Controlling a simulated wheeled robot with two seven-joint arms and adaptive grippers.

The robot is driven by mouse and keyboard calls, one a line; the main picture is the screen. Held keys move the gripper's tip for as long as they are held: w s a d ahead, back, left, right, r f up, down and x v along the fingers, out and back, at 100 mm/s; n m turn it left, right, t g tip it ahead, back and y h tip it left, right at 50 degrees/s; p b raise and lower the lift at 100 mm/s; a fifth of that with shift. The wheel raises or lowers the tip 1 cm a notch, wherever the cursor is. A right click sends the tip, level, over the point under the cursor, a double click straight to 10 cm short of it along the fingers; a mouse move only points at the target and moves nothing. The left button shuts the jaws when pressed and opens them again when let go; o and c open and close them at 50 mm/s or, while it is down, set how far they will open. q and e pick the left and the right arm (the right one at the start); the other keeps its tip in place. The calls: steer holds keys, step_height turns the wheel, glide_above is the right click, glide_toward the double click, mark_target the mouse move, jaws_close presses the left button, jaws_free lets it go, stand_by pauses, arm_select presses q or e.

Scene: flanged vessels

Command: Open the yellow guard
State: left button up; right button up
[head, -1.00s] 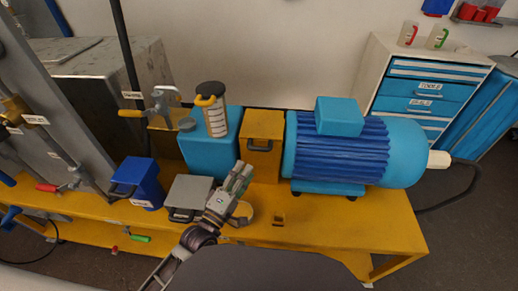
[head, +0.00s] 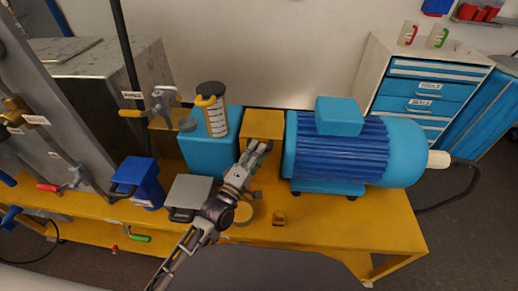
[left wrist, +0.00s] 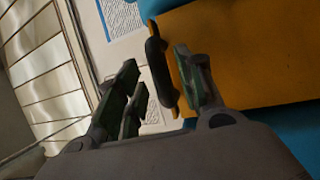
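The yellow guard (head: 262,125) is a box between the blue pump housing and the blue motor. In the left wrist view its yellow face (left wrist: 245,55) fills the right side, with a dark bar handle (left wrist: 158,72) along its edge. My left gripper (head: 257,147) is in front of the guard at the handle's height and covers the handle in the head view. In the left wrist view the gripper (left wrist: 157,82) has its fingers apart, with the handle showing between them. Contact cannot be told. My right gripper is not in view.
The blue motor (head: 340,150) stands right of the guard and the blue pump housing (head: 205,155) left of it. The bench's front right is clear.

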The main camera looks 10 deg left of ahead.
arm_select(q)
steer(key=shift+x, duration=0.95)
jaws_close()
